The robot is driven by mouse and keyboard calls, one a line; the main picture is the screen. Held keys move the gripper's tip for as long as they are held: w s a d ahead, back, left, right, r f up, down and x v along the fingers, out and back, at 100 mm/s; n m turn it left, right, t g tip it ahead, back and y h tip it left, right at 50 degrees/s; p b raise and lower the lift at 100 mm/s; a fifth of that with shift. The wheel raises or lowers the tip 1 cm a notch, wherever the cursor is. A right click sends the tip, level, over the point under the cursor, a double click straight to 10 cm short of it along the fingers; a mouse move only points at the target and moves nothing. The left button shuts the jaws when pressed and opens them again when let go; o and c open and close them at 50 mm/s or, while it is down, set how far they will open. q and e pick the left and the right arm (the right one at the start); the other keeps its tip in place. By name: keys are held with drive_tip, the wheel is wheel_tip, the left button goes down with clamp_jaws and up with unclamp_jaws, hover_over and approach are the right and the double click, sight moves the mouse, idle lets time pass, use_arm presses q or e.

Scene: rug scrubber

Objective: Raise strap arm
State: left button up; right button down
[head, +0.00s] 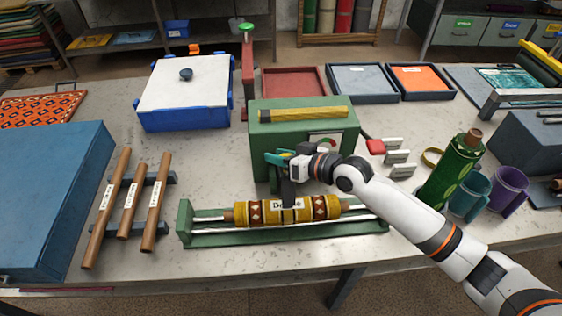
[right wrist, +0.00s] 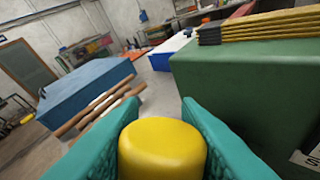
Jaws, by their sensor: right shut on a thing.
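My right gripper (head: 277,159), with teal fingers, is in front of the green box and above the rolled rug. In the right wrist view its fingers (right wrist: 160,112) are shut on a yellow rounded knob (right wrist: 162,150). A dark upright bar (head: 289,192), apparently the strap arm, stands between the gripper and the rug. The join of knob and bar is hidden in the head view. The yellow and brown patterned rolled rug (head: 254,213) lies across metal rollers in a green cradle (head: 186,222), with a white label on it. My left gripper is not in view.
The green box (head: 262,142) with a gauge stands close behind the gripper. A slatted rack with labelled wooden rods (head: 127,205) and a blue box (head: 45,190) are at left. A green bottle-like roll (head: 449,175) and mugs (head: 470,197) stand at right.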

drive_tip(key=shift+w, duration=0.1)
drive_tip(key=c, duration=1.5)
unclamp_jaws()
drive_tip(key=o, duration=0.4)
drive_tip(key=shift+w, duration=0.1)
drive_tip(key=shift+d, duration=0.1)
drive_tip(key=b+v, duration=0.3)
drive_tip(key=v, duration=0.9)
